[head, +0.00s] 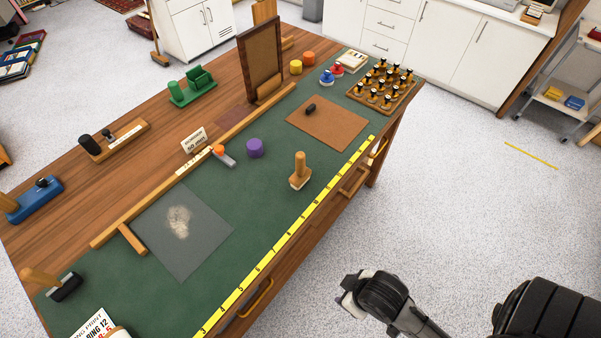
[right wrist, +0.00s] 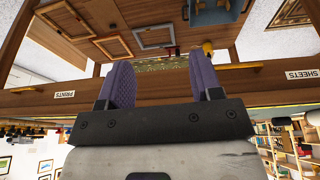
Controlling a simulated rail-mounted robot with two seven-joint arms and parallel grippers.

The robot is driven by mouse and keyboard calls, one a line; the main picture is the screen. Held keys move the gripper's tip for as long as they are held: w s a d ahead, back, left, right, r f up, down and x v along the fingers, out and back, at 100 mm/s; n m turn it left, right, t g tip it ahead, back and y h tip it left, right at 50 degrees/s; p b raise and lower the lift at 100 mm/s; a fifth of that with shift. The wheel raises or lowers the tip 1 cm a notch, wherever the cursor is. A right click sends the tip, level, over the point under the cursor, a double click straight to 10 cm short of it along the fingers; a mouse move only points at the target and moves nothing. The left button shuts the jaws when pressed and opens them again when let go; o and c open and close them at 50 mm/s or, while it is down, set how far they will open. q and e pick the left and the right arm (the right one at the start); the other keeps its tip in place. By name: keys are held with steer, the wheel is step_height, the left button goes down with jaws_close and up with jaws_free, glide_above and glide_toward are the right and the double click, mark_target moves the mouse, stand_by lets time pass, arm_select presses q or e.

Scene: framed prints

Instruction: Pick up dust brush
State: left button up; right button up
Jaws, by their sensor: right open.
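I cannot tell for certain which item is the dust brush. One candidate is an upright wooden-handled tool (head: 300,172) with a light block base, standing on the green mat right of centre. Another is a wooden-handled tool with a black base (head: 65,287) at the mat's lower left. A grey sheet (head: 190,240) with a pale dusty patch lies between them. My right gripper (head: 350,291) is over the floor in front of the table, apart from everything. In the right wrist view its two purple-grey fingers (right wrist: 162,85) are spread and empty. My left gripper is not in view.
The table's front edge carries a yellow ruler (head: 285,235) and drawer handles. A purple cylinder (head: 255,148), brown board (head: 327,123), rack of black-topped pieces (head: 381,87) and upright frame (head: 261,57) stand on the table.

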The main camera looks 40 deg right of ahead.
steer(key=w+r+t+p, duration=0.1)
steer(key=w+r+p, duration=0.2)
steer(key=w+r, duration=0.1)
steer(key=m+t+h+p, duration=0.1)
steer(key=m+t+h, duration=0.15)
steer(key=t, duration=1.05)
glide_toward(297, 155)
steer(key=shift+m, duration=0.45)
steer(key=w, duration=0.1)
steer(key=w+d+f, duration=0.1)
steer(key=w, duration=0.1)
steer(key=w+d+f, duration=0.1)
steer(key=shift+w, duration=0.25)
steer(key=shift+w+d+f, duration=0.1)
steer(key=shift+w+d, duration=0.05)
steer(key=shift+w, duration=3.25)
steer(key=c, duration=0.9)
steer(key=shift+c, duration=0.5)
